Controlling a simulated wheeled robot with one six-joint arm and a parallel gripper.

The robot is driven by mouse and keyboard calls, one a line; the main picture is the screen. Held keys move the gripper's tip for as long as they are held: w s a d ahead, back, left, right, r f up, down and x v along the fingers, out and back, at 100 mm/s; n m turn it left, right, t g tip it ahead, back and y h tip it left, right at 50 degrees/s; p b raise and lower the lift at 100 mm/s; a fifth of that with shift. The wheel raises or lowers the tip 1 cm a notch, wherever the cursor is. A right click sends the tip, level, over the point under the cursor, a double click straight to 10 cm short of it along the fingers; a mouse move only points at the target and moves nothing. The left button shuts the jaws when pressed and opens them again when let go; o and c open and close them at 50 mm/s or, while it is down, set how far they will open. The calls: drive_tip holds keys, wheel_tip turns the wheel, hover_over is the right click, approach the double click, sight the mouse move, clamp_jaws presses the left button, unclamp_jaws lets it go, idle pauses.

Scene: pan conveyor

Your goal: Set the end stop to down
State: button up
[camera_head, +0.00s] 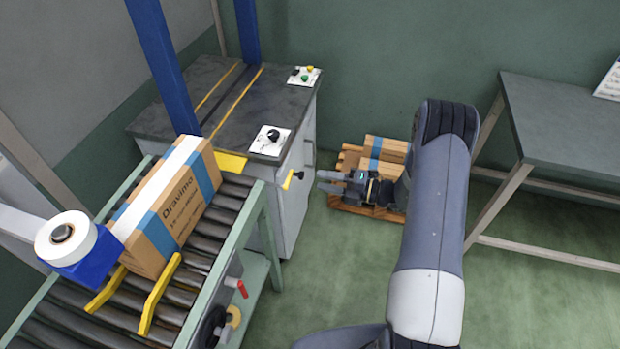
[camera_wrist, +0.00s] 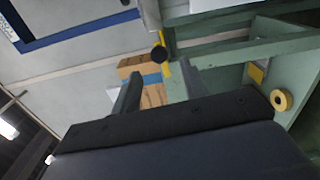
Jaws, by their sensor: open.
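In the wrist view the knob (camera_wrist: 158,54) shows beyond and between the open fingertips (camera_wrist: 160,78).
The roller conveyor (camera_head: 258,215) carries the carton, with yellow guides and a tape head (camera_head: 68,240) beside it. A red handle (camera_head: 242,289) juts from the conveyor's side. Cartons on a pallet (camera_head: 345,208) lie behind my gripper. A grey table (camera_head: 570,120) stands at right; floor between is clear.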

sight(303, 176)
drive_tip(key=shift+v, duration=1.7)
drive_tip(key=x, duration=1.1)
drive_tip(key=shift+s+p, duration=0.1)
drive_tip(key=shift+p, duration=0.25)
